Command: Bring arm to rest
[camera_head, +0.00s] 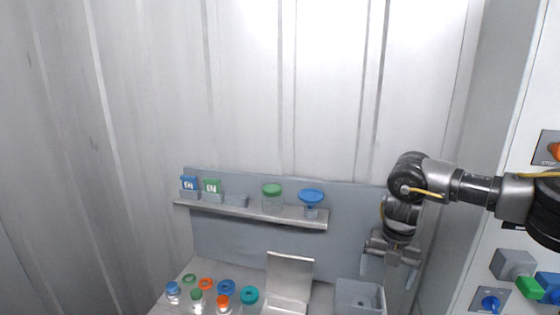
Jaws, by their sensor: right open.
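My right arm comes in from the right side and bends down at the elbow. My right gripper (390,268) points downward, its two fingers apart, with nothing between them. It hangs above and beside a grey bin (346,294) at the right end of the bench. My left gripper is outside the picture.
A shelf (250,210) holds a green-lidded jar (272,198), a blue-topped vessel (311,201) and small blue and green boxes. Below are several bottles, coloured rings and an open metal box (289,272). A panel with knobs (525,285) stands at the right.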

